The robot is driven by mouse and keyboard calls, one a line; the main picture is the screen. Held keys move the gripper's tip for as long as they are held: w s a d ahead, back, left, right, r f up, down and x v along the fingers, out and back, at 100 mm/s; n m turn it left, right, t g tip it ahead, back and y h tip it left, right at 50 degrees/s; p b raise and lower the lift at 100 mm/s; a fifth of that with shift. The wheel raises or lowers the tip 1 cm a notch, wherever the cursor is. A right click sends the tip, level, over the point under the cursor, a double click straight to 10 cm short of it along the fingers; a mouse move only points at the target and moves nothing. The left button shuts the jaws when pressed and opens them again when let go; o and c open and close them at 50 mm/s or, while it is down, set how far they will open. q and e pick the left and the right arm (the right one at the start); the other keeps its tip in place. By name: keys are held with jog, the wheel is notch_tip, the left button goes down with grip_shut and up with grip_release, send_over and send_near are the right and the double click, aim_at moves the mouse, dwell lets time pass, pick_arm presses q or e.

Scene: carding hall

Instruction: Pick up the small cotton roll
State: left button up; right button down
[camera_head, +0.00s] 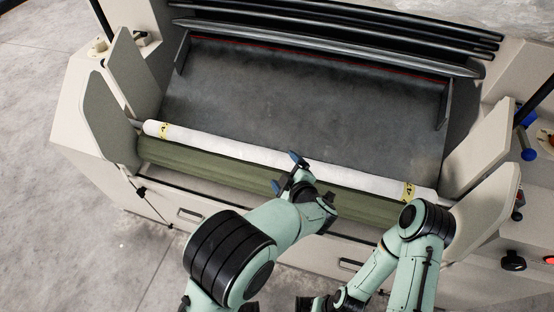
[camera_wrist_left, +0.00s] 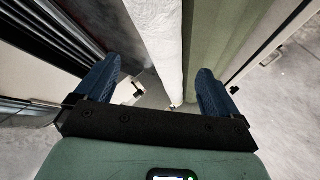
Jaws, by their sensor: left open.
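A long white cotton roll (camera_head: 230,147) with yellow marked bands near both ends lies across the front of the machine, along a green roller (camera_head: 205,163). In the head view my left gripper (camera_head: 288,173) is over the middle of the roll and hides a short piece of it. In the left wrist view my left gripper (camera_wrist_left: 156,88) is open, with its two blue fingers apart. The white roll (camera_wrist_left: 158,35) runs up the picture between them, and nothing is gripped. My right gripper (camera_head: 315,303) is low at the bottom edge, and its jaws are unclear.
A grey sloping bed (camera_head: 290,90) lies behind the roll, under dark bars (camera_head: 340,40). Beige side plates (camera_head: 110,120) stand at both ends of the roll. The machine's front panel has drawer-like handles (camera_head: 188,214). Bare concrete floor (camera_head: 35,190) is free at the left.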

aim_at(277, 161)
pick_arm(q)
jog(key=shift+x, duration=3.15)
jog(key=shift+s+a, duration=0.1)
jog(key=shift+a, duration=0.05)
jog(key=c, duration=1.6)
jog(key=shift+r, duration=0.1)
grip_shut()
pick_arm(e)
jog(key=shift+f, duration=0.15)
